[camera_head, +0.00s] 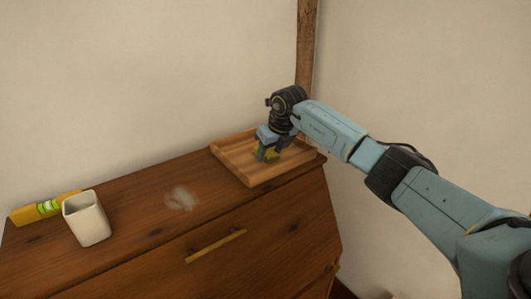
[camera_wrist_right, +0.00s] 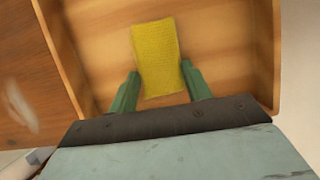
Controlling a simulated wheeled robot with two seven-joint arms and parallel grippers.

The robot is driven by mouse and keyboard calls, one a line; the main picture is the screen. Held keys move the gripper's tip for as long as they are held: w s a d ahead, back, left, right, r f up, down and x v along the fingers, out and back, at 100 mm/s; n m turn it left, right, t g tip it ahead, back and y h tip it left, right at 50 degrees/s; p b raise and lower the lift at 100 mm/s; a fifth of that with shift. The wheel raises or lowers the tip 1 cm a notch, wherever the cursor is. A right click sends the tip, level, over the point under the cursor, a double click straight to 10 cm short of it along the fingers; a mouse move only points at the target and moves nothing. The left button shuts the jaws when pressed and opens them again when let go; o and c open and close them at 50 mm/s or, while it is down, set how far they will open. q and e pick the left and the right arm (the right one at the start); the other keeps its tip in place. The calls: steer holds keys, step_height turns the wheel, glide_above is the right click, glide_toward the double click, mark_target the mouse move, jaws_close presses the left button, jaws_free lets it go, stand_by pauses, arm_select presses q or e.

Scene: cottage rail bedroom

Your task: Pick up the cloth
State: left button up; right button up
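The yellow cloth (camera_wrist_right: 157,55) lies in the wooden tray (camera_wrist_right: 95,100), and only a bit of it (camera_head: 273,151) shows in the head view. My right gripper (camera_wrist_right: 160,82) points down into the tray. Its two green fingers are apart, one on each side of the near end of the cloth. In the head view the right gripper (camera_head: 268,153) is over the tray (camera_head: 240,171), at the right end of the dresser top. I cannot tell whether the fingers touch the cloth. My left gripper is not in view.
The tray rests on a brown wooden dresser (camera_head: 140,226). A white cup (camera_head: 86,220) and a yellow spirit level (camera_head: 45,208) stand at the left. A pale grey smudge (camera_head: 181,198) marks the middle of the top. Walls rise behind and at the right.

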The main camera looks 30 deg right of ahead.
mark_target(270, 151)
steer(key=shift+c, duration=1.2)
steer(key=shift+r, duration=0.15)
step_height(270, 151, up, 10)
steer(key=shift+b, duration=0.4)
